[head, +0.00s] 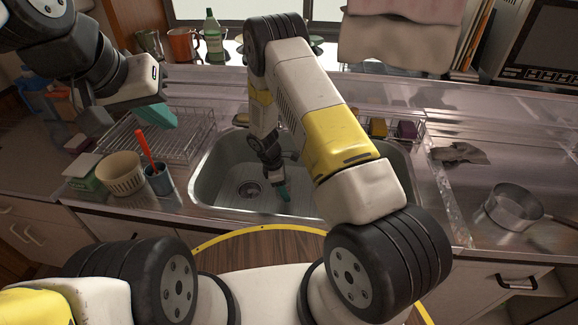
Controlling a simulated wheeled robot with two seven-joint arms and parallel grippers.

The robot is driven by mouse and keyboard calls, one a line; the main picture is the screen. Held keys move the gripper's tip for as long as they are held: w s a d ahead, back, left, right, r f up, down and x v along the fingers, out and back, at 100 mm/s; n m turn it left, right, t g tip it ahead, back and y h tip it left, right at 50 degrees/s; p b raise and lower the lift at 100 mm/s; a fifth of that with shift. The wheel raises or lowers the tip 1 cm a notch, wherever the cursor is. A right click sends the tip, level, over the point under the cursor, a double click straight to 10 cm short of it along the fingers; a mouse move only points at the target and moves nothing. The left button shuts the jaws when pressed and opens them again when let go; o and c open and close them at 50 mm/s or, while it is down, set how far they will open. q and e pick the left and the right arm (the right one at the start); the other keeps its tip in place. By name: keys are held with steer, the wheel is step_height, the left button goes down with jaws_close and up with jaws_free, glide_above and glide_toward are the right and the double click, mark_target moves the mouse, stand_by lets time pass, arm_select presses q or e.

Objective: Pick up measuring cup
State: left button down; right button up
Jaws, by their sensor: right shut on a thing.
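My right gripper (276,172) reaches down into the steel sink (225,160), near the drain. No other measuring cup can be made out clearly. My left gripper (92,112) is at the upper left, beside the wire dish rack (190,130), and is dark and partly covered by its own arm. I cannot tell whether it is open.
A teal item (155,116) is over the rack. A cream basket (121,174) and a holder (159,181) with an orange-handled utensil (146,145) stand left of the sink. Sponges (406,131) sit behind it. A pot (514,207) and a cloth (460,153) lie on the right counter.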

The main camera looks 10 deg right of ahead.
steer(key=shift+a, duration=4.85)
